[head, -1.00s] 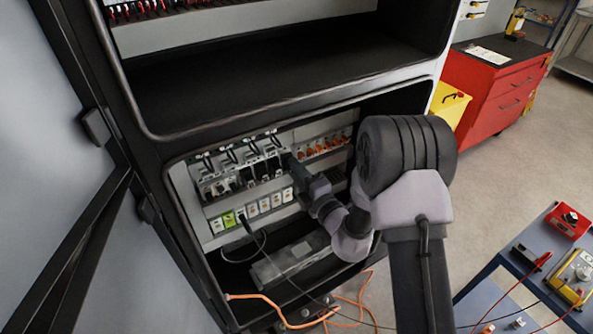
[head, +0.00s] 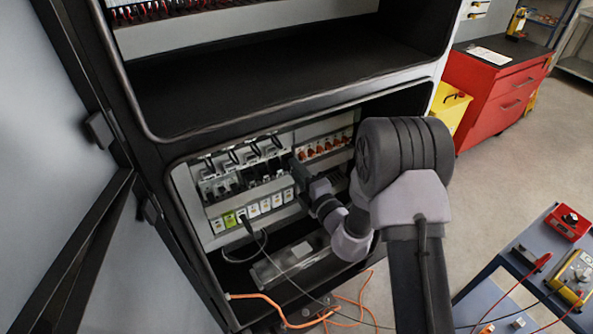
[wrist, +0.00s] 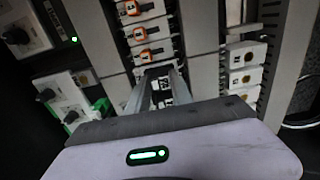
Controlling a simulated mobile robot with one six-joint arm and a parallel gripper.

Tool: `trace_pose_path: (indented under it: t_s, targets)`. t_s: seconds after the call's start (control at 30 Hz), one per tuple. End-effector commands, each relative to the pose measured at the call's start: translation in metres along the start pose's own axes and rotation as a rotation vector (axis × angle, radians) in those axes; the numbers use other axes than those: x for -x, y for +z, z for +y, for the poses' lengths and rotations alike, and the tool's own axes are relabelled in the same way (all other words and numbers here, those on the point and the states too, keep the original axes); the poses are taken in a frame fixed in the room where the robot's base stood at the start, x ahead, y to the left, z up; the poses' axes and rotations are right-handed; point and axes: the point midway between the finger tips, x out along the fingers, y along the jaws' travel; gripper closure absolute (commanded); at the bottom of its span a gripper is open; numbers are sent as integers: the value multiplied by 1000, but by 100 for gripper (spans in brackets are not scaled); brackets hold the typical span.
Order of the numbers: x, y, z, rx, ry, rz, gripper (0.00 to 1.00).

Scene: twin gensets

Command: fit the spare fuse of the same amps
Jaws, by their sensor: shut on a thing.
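My gripper (wrist: 158,88) is shut on a small white and dark piece (wrist: 160,96), mostly hidden between the fingers. I cannot tell whether it is a fuse or read any rating on it. The fingers point at a row of white units with orange rings (wrist: 146,31). In the head view my gripper (head: 296,172) is inside the lower cabinet bay, just below the left end of that orange-marked row (head: 324,147). Whether the piece touches the row is unclear.
A row of black-levered holders (head: 250,168) lies left of my gripper, above a row of white and green labelled units (head: 253,210). In the wrist view, white units (wrist: 243,77) stand at right. Orange cable (head: 268,299) lies at the bay's lower edge.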

Motion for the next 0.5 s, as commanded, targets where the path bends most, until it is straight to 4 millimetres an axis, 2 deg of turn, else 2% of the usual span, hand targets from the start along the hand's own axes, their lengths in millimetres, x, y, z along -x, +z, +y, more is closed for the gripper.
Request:
trace_pose_path:
  t_s: [0.27, 0.3, 0.4, 0.43, 0.5]
  targets:
    - [-2, 0, 1, 0, 1, 0, 100]
    - [-3, 0, 1, 0, 1, 0, 72]
    - [-3, 0, 0, 0, 1, 0, 52]
    - [-3, 0, 0, 0, 1, 0, 48]
    - [-3, 0, 0, 0, 1, 0, 48]
